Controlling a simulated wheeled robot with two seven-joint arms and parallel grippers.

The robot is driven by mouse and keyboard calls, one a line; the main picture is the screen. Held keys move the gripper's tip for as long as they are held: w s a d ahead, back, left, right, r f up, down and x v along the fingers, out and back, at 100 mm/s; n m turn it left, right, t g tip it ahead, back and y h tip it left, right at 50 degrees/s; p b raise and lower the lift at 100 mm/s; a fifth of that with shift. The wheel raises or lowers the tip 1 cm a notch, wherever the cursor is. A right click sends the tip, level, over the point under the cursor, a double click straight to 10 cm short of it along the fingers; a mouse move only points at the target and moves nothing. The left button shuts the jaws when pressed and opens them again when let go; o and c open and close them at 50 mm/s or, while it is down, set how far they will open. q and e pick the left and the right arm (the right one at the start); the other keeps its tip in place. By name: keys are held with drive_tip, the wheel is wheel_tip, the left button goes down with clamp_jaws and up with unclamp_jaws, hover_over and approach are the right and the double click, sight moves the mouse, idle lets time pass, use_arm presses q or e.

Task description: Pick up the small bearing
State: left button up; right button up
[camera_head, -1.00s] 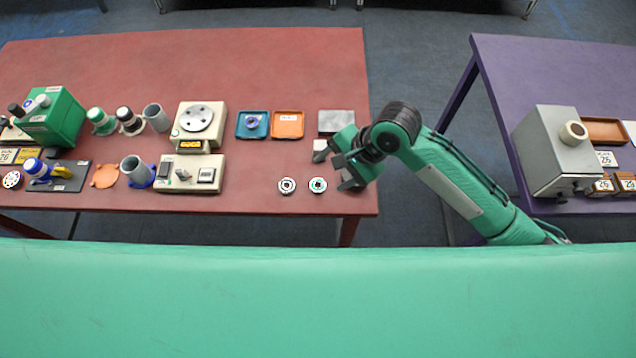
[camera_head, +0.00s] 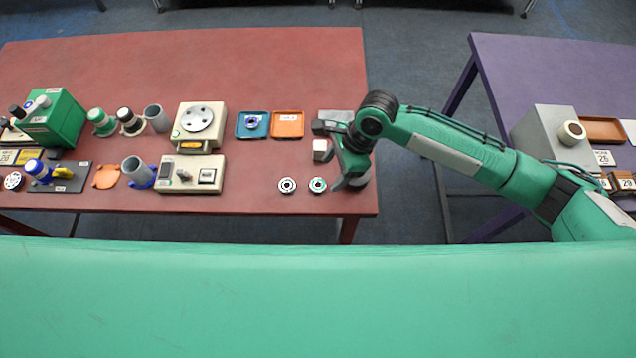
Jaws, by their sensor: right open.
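Two small ring-shaped bearings lie flat near the front edge of the red table: a left bearing (camera_head: 287,185) and a right bearing (camera_head: 318,185). A third ring-shaped part (camera_head: 252,121) lies in the blue tray (camera_head: 242,133). I cannot tell by size which one is the small bearing. My right gripper (camera_head: 337,157) is over the table's right end, just right of the right bearing. Its jaws are open and spread apart, and no bearing is between them. My left gripper is not in view.
A small pale block (camera_head: 321,151) stands beside my right gripper. An orange tray (camera_head: 287,131) is next to the blue one. A scale-like device (camera_head: 199,125) and a control box (camera_head: 183,185) stand further left. The table (camera_head: 250,70) is clear at the back.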

sight(319, 184)
drive_tip(key=shift+w+a+p+x, duration=0.15)
drive_tip(key=shift+p+x, duration=0.2)
drive_tip(key=shift+x, duration=1.25)
drive_tip(key=shift+w+a+p+x, duration=0.15)
drive_tip(key=shift+p+x, duration=0.15)
drive_tip(key=shift+x, duration=1.25)
drive_tip(key=shift+s+r, duration=0.1)
drive_tip(key=shift+c, duration=0.2)
drive_tip(key=c, duration=1)
